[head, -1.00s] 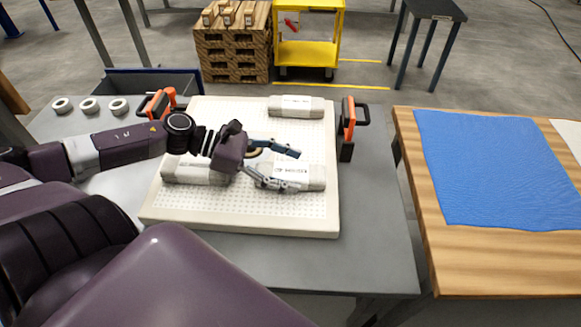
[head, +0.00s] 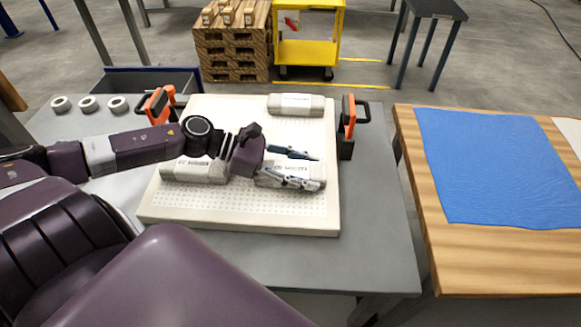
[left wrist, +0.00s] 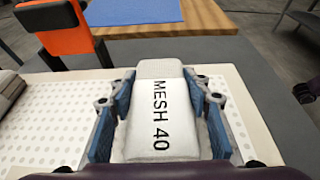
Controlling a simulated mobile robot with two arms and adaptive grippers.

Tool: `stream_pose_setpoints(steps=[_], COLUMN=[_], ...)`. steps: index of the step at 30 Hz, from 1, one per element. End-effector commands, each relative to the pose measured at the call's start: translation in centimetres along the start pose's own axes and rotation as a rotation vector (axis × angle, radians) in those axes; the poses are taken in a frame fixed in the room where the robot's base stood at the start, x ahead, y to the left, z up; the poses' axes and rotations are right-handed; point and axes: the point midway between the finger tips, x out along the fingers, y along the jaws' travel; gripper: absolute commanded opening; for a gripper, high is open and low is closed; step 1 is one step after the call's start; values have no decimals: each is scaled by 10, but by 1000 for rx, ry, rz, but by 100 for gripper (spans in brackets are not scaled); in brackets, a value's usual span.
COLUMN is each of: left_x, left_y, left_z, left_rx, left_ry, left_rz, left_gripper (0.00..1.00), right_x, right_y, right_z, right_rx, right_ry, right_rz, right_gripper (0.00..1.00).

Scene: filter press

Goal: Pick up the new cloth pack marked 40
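The cloth pack marked MESH 40 (left wrist: 158,110) is a white wrapped bundle lying on the perforated cream plate (head: 240,213). In the head view the pack (head: 298,170) is partly hidden by my left gripper (head: 305,170). In the left wrist view my left gripper (left wrist: 160,108) has one blue-padded finger on each side of the pack. The fingers look open, with narrow gaps at the pack's sides; whether either one touches it is hard to tell. My right gripper is not in view.
Two similar packs lie on the plate, one at left (head: 195,170) and one at the back (head: 296,104). Orange-and-black handled blocks stand at the left (head: 157,104) and right (head: 348,120). White rolls (head: 88,104) sit back left. A wooden table (head: 470,265) with blue cloth (head: 495,165) stands right.

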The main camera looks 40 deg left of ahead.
Motion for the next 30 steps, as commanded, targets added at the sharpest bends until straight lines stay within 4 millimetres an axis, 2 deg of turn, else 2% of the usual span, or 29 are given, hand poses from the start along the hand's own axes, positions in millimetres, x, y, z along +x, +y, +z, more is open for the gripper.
stream_pose_setpoints(steps=[1, 6, 14, 19, 23, 30], left_x=[0, 0, -1, -5, -12, -37], left_y=[0, 0, 0, 1, 0, -1], left_z=[0, 0, 1, 11, 29, 88], left_rx=[0, 0, 1, 2, 3, 1], left_ry=[0, 0, 0, 2, 3, 4], left_rz=[0, 0, 0, 1, -1, -2], left_gripper=[37, 18, 18, 18, 18, 18], right_x=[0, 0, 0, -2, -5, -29], right_y=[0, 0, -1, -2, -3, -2], right_z=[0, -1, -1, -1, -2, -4], right_rx=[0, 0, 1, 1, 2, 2], right_ry=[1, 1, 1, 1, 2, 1], right_rz=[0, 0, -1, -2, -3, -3], right_gripper=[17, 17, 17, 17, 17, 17])
